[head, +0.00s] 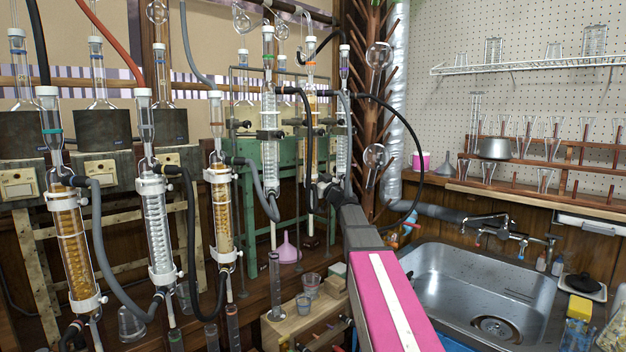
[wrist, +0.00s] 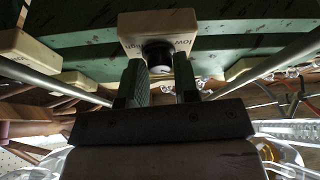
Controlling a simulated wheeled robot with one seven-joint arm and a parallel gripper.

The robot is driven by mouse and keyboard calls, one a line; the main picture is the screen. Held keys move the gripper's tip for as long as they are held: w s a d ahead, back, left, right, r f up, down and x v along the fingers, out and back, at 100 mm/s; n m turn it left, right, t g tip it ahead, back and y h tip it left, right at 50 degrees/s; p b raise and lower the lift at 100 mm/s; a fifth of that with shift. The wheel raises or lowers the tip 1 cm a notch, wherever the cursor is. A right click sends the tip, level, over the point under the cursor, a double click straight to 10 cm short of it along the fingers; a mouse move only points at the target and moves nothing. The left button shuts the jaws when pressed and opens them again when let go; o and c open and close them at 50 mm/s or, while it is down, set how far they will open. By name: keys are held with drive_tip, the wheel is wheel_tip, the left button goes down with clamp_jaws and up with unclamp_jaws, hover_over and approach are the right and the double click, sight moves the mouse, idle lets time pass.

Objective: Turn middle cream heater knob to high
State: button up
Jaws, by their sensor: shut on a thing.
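In the wrist view, a cream heater box (wrist: 158,24) sits at the top middle against a green surface. Its front carries dark lettering, seen upside down, with "LOW" on the right side. A dark round heater knob (wrist: 159,56) sticks out of the box. My gripper (wrist: 161,68) has one finger on each side of the knob and is shut on it. The exact knob setting cannot be read. In the head view my arm reaches in toward the green frame; the gripper's fingertips and this knob are hidden behind glassware and hoses.
In the wrist view, another cream box (wrist: 20,52) is at the left, and metal rods flank my gripper. In the head view, glass condensers (head: 160,235) with hoses stand left of my arm. A steel sink (head: 470,290) is on the right, and a pink funnel (head: 288,248) stands near the middle.

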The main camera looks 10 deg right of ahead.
drive_tip(key=shift+m+t+h, duration=0.35)
drive_tip(key=shift+m+h, duration=0.1)
drive_tip(key=shift+m, duration=0.7)
drive_tip(key=shift+m+t+h, duration=0.35)
drive_tip(key=shift+m+h, duration=0.1)
drive_tip(key=shift+m, duration=0.7)
drive_tip(key=o, duration=0.9)
drive_tip(key=v, duration=1)
drive_tip(key=shift+s+d+f, duration=0.1)
drive_tip(key=shift+s+f, duration=0.05)
drive_tip(key=shift+s, duration=0.25)
